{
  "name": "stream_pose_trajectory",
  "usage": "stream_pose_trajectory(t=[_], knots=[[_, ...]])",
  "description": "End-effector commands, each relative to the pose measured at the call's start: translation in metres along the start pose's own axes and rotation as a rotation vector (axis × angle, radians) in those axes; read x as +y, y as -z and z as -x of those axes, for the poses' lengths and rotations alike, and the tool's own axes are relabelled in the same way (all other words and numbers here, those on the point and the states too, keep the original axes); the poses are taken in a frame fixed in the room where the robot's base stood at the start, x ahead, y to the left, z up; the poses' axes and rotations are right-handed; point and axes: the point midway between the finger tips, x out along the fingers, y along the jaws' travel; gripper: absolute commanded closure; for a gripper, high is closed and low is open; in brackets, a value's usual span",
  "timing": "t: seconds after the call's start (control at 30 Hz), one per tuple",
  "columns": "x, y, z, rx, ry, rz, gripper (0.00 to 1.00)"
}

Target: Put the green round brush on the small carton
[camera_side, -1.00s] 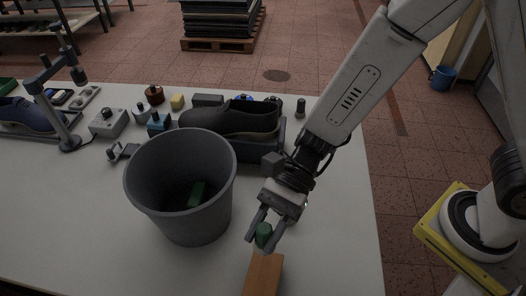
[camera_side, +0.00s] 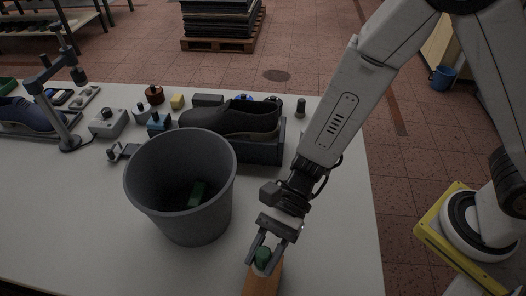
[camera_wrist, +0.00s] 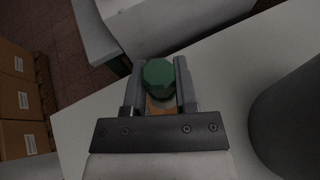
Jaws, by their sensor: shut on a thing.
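The green round brush (camera_side: 263,256) is between the two fingers of my gripper (camera_side: 262,265), near the front of the table. In the wrist view its green top (camera_wrist: 159,76) shows between the fingers, with a paler part below. The orange-brown box that looks like the small carton (camera_side: 261,284) lies at the bottom edge of the side view, under the brush and partly cut off. A strip of it (camera_wrist: 157,106) shows in the wrist view. I cannot tell whether the brush touches it. My gripper is shut on the brush.
A grey bin (camera_side: 180,187) with a green block inside stands left of my gripper. A dark shoe (camera_side: 232,119) in a grey tray and several small items lie farther back. Bare table (camera_side: 335,225) lies to the right. Large brown boxes (camera_wrist: 20,98) show in the wrist view.

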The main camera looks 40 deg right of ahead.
Motion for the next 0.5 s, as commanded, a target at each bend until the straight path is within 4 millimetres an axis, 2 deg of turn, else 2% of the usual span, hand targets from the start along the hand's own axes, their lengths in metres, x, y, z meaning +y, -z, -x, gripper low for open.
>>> stream_pose_trajectory(t=[0.33,0.5], knots=[[0.000,0.005,-0.002,0.000,0.000,0.001,1.00],[0.000,0.016,-0.007,0.000,-0.001,-0.001,1.00]])
